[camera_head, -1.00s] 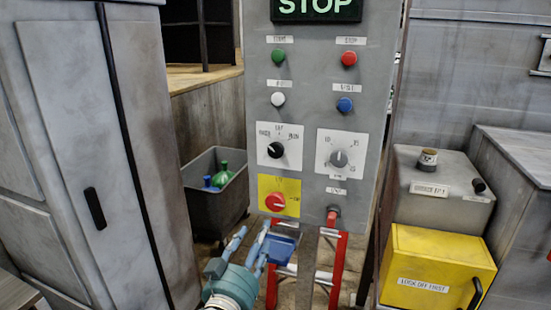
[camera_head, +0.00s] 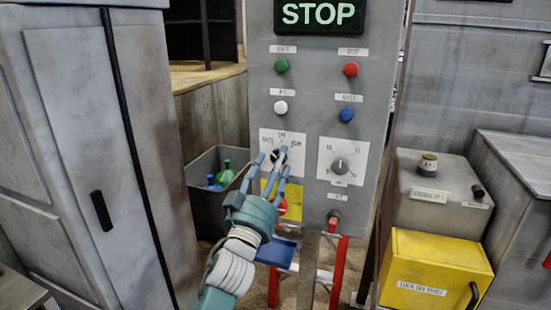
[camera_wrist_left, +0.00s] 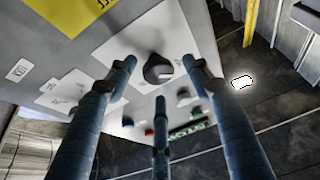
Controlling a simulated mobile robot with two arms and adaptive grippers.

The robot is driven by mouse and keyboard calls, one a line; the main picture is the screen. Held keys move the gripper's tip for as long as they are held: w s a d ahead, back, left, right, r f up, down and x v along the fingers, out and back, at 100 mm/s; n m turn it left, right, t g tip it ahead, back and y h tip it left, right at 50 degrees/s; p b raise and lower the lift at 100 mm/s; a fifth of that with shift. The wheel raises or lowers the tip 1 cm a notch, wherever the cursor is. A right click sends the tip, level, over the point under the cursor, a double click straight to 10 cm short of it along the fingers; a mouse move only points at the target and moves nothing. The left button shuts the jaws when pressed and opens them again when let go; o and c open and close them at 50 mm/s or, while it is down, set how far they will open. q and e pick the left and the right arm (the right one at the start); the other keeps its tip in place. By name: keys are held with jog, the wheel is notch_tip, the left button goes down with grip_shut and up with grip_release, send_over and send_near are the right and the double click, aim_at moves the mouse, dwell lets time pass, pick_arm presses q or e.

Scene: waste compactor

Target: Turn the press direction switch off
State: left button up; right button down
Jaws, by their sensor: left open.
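The press direction switch is a black rotary knob (camera_head: 276,155) on a white plate on the grey control panel. My left gripper's fingers partly cover it in the head view. In the left wrist view the knob (camera_wrist_left: 157,69) shows between the fingertips, on its white plate (camera_wrist_left: 145,42). My left gripper (camera_head: 271,161) is open, its blue fingers spread in front of the knob. It also shows in the left wrist view (camera_wrist_left: 159,74). I cannot tell whether the fingers touch the knob. Its exact setting is unclear. My right gripper is not in view.
A second grey dial (camera_head: 340,166) sits to the right. A red switch on a yellow plate (camera_head: 268,188) is below, partly hidden by my gripper. Green (camera_head: 281,65), red (camera_head: 351,69), white (camera_head: 280,107) and blue (camera_head: 346,115) buttons are above, under a lit STOP sign (camera_head: 318,14).

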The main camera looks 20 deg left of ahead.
pick_arm(q)
jog(key=shift+w+r, duration=0.1)
jog(key=shift+w, duration=0.2)
jog(key=c, duration=1.1)
